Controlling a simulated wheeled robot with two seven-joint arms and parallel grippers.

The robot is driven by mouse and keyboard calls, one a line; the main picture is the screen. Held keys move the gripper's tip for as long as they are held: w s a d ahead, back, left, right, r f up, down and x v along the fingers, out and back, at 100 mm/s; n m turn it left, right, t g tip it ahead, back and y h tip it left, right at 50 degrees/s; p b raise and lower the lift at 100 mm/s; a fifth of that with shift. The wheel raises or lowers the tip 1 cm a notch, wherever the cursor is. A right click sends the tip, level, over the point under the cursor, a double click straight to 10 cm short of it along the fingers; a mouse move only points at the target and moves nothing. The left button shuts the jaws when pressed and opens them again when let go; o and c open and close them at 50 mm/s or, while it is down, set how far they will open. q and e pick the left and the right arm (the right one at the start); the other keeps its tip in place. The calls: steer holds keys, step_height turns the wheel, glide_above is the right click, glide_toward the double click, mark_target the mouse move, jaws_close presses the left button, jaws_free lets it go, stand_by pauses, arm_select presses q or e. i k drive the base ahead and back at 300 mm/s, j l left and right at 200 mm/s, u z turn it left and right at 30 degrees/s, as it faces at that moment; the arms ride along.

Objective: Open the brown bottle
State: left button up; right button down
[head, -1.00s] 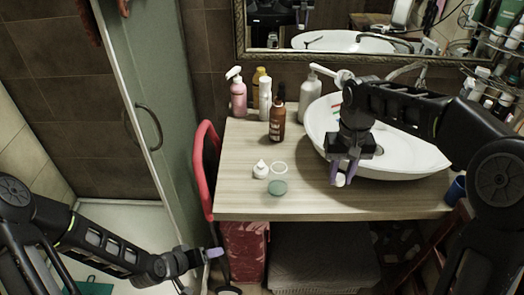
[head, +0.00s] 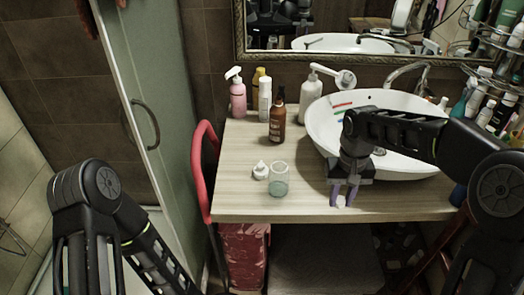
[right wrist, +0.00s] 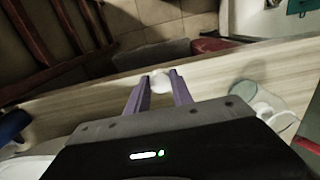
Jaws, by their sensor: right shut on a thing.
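The brown bottle (head: 277,125) stands upright on the wooden counter, left of the basin, with a dark narrow top on it. My right gripper (head: 343,192) is in front of the basin near the counter's front edge, right of the bottle and apart from it. Its purple fingers are shut on a small white round thing (right wrist: 160,82), mostly hidden between them in the head view. I cannot tell whether that is a cap. My left arm shows at the lower left of the head view, but its gripper is out of the picture.
A pink pump bottle (head: 237,98) and other bottles stand behind. The white basin (head: 400,165) fills the right. The counter's front left is clear.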

mark_target(277, 112)
steer(key=k, duration=0.65)
steer(key=u, duration=1.85)
steer(key=l, duration=0.7)
steer(key=i+l, duration=0.1)
steer(key=l, duration=0.55)
steer(key=i+l, duration=0.1)
steer(key=l, duration=0.6)
